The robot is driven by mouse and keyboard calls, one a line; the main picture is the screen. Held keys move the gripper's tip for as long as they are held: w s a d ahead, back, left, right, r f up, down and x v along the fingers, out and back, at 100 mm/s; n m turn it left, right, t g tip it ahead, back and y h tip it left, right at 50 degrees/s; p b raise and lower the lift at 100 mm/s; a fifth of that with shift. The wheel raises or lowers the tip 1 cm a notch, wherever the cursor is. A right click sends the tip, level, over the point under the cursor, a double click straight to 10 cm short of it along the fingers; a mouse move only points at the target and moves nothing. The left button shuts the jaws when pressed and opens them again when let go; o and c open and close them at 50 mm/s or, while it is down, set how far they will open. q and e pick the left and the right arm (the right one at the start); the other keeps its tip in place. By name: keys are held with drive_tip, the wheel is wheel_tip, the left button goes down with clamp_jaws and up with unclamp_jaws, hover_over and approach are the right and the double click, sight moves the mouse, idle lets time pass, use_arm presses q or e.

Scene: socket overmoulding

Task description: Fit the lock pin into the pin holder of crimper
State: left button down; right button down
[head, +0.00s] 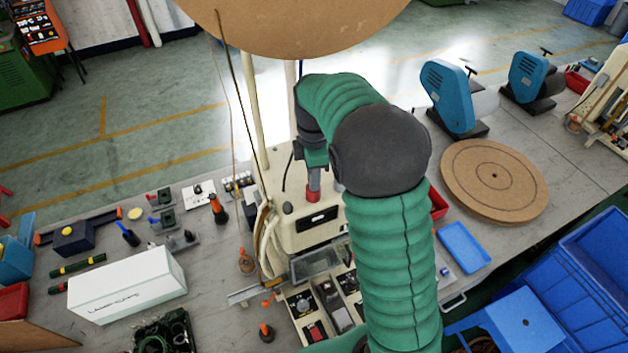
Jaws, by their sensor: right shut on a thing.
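My right gripper (314,181) points down over the top of the crimper and is shut on a small red piece, which I take as the lock pin (313,194). The crimper (285,236) is the cream machine with a dark front panel, at the middle of the bench. The red piece is at its top face; I cannot tell if it is seated in the pin holder, whose opening is hidden. My left gripper is not in view.
A white box (126,290) and several small tools lie on the bench to the left. A brown round board (494,180), a blue tray (464,247) and blue machines (447,94) stand right. A large brown disc (300,25) hangs above.

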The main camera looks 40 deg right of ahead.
drive_tip(key=r+b, duration=0.1)
drive_tip(key=r, duration=0.3)
drive_tip(key=r+b, duration=0.1)
drive_tip(key=r, duration=0.3)
drive_tip(key=shift+w+r+b, duration=0.2)
drive_tip(key=shift+r+b, duration=0.05)
drive_tip(key=shift+b, duration=0.15)
drive_tip(key=s+d+m+b, duration=0.3)
drive_tip(key=d+b, duration=0.1)
drive_tip(key=d, duration=0.3)
drive_tip(key=shift+m, duration=0.4)
drive_tip(key=f, duration=0.4)
drive_tip(key=f+p, duration=0.1)
drive_tip(key=f, duration=0.3)
drive_tip(key=shift+d+f, duration=0.2)
drive_tip(key=shift+f, duration=0.15)
drive_tip(key=shift+d+f, duration=0.15)
drive_tip(key=c, duration=1.4)
unclamp_jaws()
drive_tip(key=shift+d, duration=0.1)
